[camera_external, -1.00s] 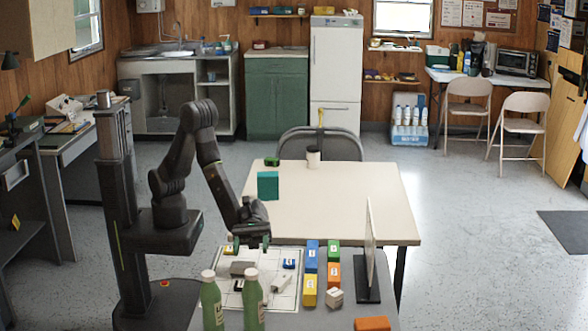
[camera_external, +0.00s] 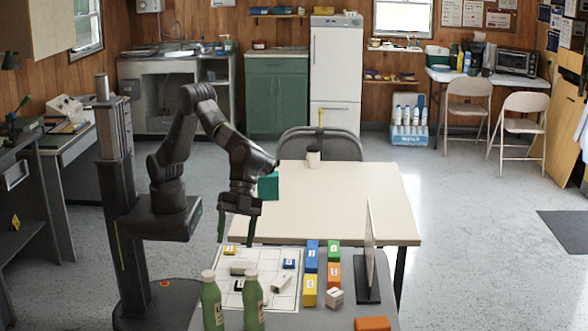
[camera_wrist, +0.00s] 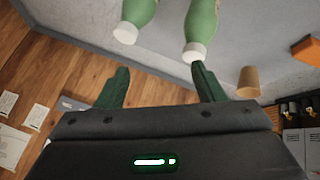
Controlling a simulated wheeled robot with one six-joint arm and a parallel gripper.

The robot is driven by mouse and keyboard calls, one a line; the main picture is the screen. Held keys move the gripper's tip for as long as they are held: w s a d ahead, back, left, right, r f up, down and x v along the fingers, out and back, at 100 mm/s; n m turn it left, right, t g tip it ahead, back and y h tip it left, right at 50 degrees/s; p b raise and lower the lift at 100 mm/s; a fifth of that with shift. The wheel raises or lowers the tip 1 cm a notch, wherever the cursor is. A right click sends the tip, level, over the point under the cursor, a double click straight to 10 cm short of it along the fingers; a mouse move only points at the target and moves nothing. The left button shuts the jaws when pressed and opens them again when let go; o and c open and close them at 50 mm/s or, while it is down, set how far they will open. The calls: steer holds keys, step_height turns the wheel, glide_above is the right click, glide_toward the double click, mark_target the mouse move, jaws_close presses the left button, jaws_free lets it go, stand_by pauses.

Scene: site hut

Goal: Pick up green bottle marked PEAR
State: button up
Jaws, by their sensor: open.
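Two green bottles with white caps stand upright at the near edge of the grey table, a left bottle (camera_external: 211,306) and a right bottle (camera_external: 252,305). No label is readable, so I cannot tell which is marked PEAR. My gripper (camera_external: 237,229) is open and empty, fingers hanging down, above the far left part of the white sheet and beyond the bottles. In the wrist view both bottles show at the top, one left (camera_wrist: 140,14) and one right (camera_wrist: 201,22), beyond the spread fingertips of my gripper (camera_wrist: 160,78). The bottles are apart from the fingers.
Small blocks lie on the white gridded sheet (camera_external: 260,298). Blue (camera_external: 312,256), yellow (camera_external: 309,292) and orange (camera_external: 333,274) blocks stand right of it, beside an upright panel (camera_external: 370,250). A teal box (camera_external: 269,187) is on the cream table (camera_external: 345,205) behind.

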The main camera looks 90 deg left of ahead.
mark_target(251, 270)
steer(key=w+d+f+m, duration=0.1)
steer(key=f, duration=0.1)
steer(key=w+d+f+m+t+p, duration=0.1)
steer(key=w, duration=0.1)
steer(key=w+d+f+t+y, duration=0.1)
steer(key=f, duration=0.1)
steer(key=shift+w+d+f+m, duration=0.15)
steer(key=shift+w+f+m, duration=0.05)
steer(key=shift+f+m, duration=0.2)
steer(key=shift+p+x, duration=0.75)
steer(key=shift+x, duration=1.95)
steer(key=shift+s, duration=0.1)
jaws_close()
